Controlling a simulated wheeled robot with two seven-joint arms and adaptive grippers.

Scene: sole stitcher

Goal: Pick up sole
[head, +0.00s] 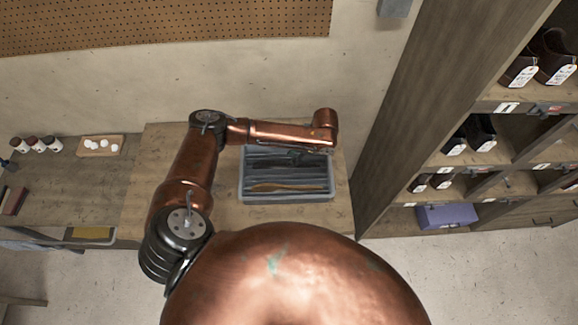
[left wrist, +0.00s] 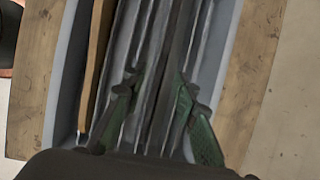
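A grey tray (head: 241,186) with raised ridges stands on the wooden bench. A tan sole (head: 290,187) lies along its near side; its edge shows in the left wrist view (left wrist: 96,60) left of the fingers. A dark, narrow piece (head: 266,163), perhaps a darker sole, lies farther back among the ridges. My left gripper (head: 314,153) is above the tray's far right part. In the left wrist view its green-padded fingers (left wrist: 157,100) are apart, with dark strips of the tray or a dark sole between them; I cannot tell which. My right gripper is out of view.
A tall wooden shelf (head: 400,120) with tagged shoes and a purple box (head: 447,215) stands at the right. Small jars (head: 34,144) and a small wooden tray (head: 101,146) with white items are at the left. The wall is behind the bench.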

